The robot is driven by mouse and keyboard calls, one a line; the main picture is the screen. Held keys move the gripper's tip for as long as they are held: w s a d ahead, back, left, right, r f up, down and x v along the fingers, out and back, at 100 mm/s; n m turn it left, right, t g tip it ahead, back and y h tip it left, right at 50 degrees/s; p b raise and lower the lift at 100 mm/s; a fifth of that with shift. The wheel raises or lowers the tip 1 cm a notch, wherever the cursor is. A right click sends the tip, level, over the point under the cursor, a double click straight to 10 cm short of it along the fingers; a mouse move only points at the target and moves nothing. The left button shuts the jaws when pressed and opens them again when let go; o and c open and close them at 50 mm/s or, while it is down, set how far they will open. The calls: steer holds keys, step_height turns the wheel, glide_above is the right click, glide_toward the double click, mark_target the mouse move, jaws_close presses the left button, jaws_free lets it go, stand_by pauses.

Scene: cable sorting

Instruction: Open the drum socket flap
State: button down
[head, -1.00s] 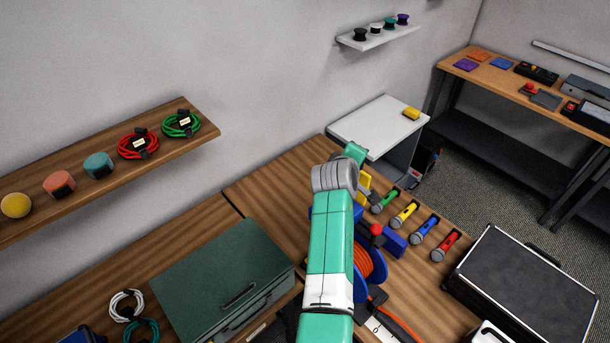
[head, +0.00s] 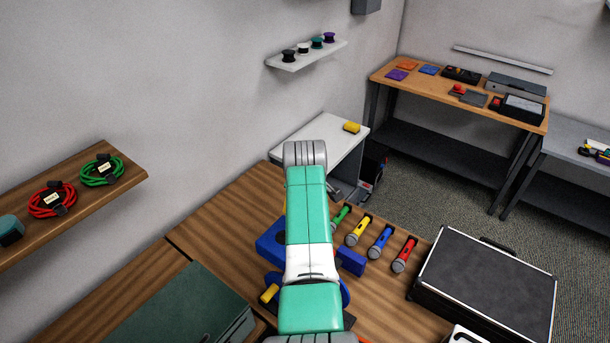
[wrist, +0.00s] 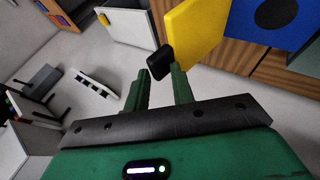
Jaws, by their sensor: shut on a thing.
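The yellow flap (wrist: 194,38) stands out beside the blue drum body (wrist: 247,18) in the wrist view, with a small black tab (wrist: 161,58) on its edge. My gripper (wrist: 161,76) has its two green fingers on either side of the tab and is shut on it. In the head view my green and white arm covers most of the drum. Blue parts of the drum (head: 270,245) show to the left of the arm and a blue block (head: 350,262) to its right.
Several coloured flashlight-like tools (head: 380,240) lie in a row right of the arm. A black case (head: 485,285) lies further right. A green metal box (head: 180,310) is at the lower left. A white stand (head: 330,150) with a yellow item is behind the arm.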

steer(key=shift+s+f, duration=0.15)
steer(key=shift+f, duration=0.75)
steer(key=c, duration=1.4)
jaws_free()
steer(key=shift+c, duration=0.2)
steer(key=shift+r, duration=0.15)
steer(key=shift+d+r, duration=0.2)
steer(key=shift+r, duration=0.05)
steer(key=p+v, duration=0.1)
steer(key=v, duration=0.6)
steer(key=shift+a+r+p, duration=0.35)
steer(key=shift+r+p, duration=0.05)
